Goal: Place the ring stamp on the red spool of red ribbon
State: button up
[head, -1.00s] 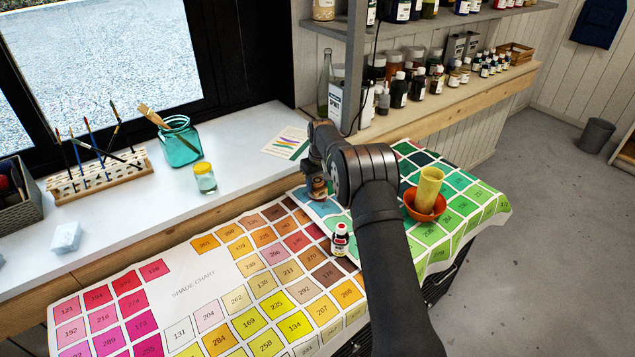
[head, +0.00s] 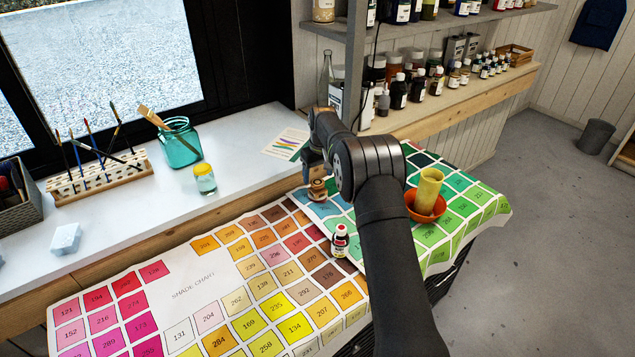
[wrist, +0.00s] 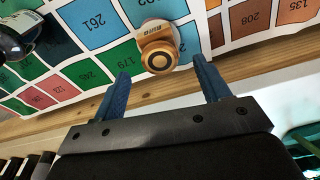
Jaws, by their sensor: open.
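A small wooden object (head: 317,190) with a round top stands on the shade chart, at the blue-to-brown seam; I take it for the ring stamp. In the wrist view, its orange-brown end (wrist: 158,50) shows a dark ring and a pale label on its side. My gripper (wrist: 160,82) is open and empty; its blue fingers are spread, with the stamp just beyond and between their tips. In the head view my gripper (head: 312,172) is just above and behind the stamp. I cannot make out a red spool of ribbon; my arm hides part of the chart.
An orange bowl (head: 412,209) holding a yellow roll (head: 428,190) is to the right. A dark glossy object (wrist: 18,38) is at the wrist view's upper left. The left chart (head: 190,285) is clear.

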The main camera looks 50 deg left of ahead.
aim_at(318, 182)
notch_tip(318, 182, up, 7)
jog(key=shift+d, duration=0.45)
jog(key=f, duration=0.4)
jog(key=a+f, duration=0.1)
jog(key=f, duration=0.7)
jog(key=shift+a+f, duration=0.15)
jog(key=shift+a, duration=0.05)
notch_tip(318, 182, up, 3)
jog(key=shift+f, duration=0.1)
jog(key=shift+r, duration=0.7)
